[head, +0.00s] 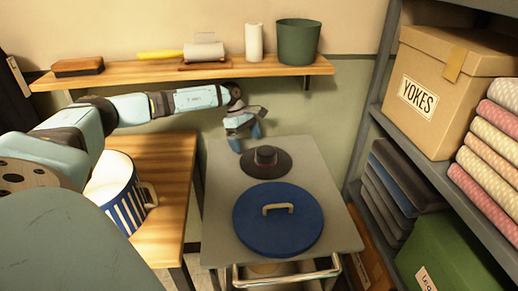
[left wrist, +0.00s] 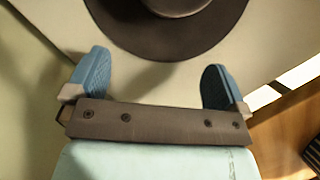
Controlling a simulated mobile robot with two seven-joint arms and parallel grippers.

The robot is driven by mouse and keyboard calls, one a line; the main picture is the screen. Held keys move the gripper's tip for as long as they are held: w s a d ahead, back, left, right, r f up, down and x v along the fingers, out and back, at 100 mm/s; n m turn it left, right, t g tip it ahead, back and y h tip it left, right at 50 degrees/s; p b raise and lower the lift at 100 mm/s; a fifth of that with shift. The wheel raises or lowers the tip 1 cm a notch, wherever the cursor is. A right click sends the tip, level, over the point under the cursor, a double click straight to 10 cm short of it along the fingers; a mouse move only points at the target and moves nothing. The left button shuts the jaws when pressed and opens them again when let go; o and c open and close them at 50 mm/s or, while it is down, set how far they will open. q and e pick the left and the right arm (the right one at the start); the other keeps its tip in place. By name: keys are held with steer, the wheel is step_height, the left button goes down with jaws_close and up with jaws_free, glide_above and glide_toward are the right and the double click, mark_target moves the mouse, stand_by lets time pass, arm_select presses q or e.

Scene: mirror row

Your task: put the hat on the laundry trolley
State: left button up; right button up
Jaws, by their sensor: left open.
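The dark brown hat (head: 283,165) lies brim down on the far part of the grey top of the laundry trolley (head: 222,170). In the left wrist view, the hat (left wrist: 165,45) shows at the top, with part of its crown cut off. My left gripper (head: 244,139) is above the far left part of the trolley, just beyond the hat. Its blue fingers (left wrist: 155,85) are spread wide with nothing between them, and the brim appears beyond their tips. My right gripper is not in view.
A blue round lid (head: 249,234) with a pale handle covers the near part of the trolley top. A wooden table (head: 176,160) with a striped mug (head: 124,208) stands left. A wall shelf (head: 130,76) runs behind. A loaded rack (head: 378,117) stands right.

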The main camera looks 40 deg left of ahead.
arm_select(q)
steer(key=a, duration=0.2)
steer(key=shift+s+a+b, duration=0.15)
steer(key=shift+a+b, duration=0.15)
steer(key=shift+s+a, duration=0.1)
steer(key=shift+a, duration=0.4)
